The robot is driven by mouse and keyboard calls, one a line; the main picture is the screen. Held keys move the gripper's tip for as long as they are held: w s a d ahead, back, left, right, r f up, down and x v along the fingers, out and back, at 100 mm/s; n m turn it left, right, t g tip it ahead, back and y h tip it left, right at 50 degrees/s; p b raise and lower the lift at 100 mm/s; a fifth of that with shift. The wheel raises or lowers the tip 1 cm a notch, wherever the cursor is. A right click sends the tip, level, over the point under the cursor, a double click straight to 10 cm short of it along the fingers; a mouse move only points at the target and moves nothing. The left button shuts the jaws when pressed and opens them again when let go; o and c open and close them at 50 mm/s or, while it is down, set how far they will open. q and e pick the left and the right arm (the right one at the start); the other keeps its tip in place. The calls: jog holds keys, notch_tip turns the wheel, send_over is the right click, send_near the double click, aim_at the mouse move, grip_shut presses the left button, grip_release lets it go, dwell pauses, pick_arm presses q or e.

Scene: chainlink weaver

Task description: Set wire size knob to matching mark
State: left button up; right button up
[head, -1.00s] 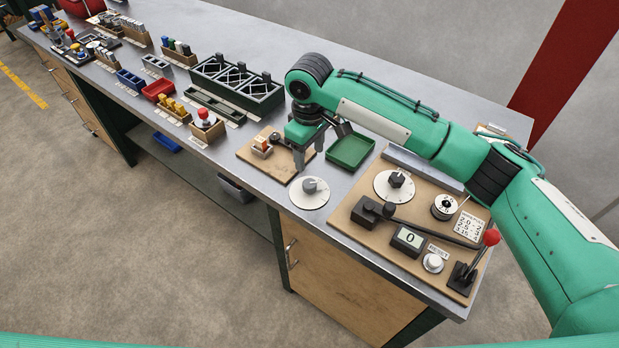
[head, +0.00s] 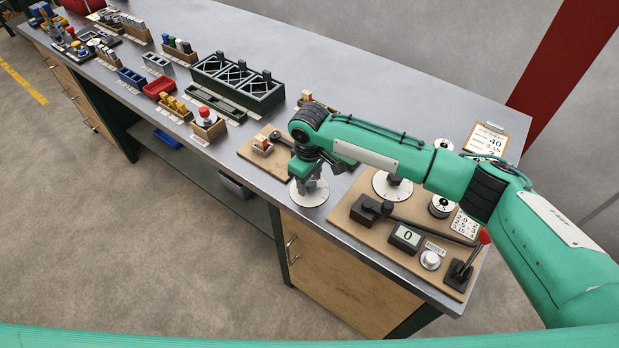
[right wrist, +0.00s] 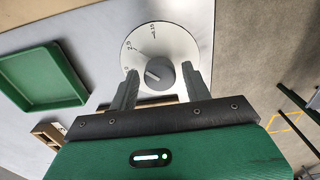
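A round white dial plate (head: 312,200) with a grey knob in its middle lies near the table's front edge. In the right wrist view the dial plate (right wrist: 185,42) shows black printed marks, one reading like 2.5, and the grey knob (right wrist: 160,73) has a pale pointer line. My right gripper (head: 309,186) is over the dial and largely hides the knob in the head view. In the right wrist view its two fingers (right wrist: 159,76) stand open on either side of the knob, with gaps to it. My left gripper is not in view.
Right of the dial is a board with another dial (head: 390,187), a counter reading 0 (head: 406,237) and a red-topped lever (head: 467,262). A green tray (right wrist: 43,75) lies close by. A clipboard (head: 486,140) with printed numbers lies at the back right.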

jog(key=c, duration=0.7)
jog(key=shift+r+m+p, duration=0.2)
jog(key=shift+m+p, duration=0.2)
jog(key=shift+p, duration=0.45)
jog(key=m+p, duration=0.5)
jog(key=p, duration=0.2)
jog(key=shift+f+m+p, duration=0.15)
jog(key=shift+m+p, duration=1.25)
jog(key=shift+m, duration=0.2)
jog(key=o, duration=1)
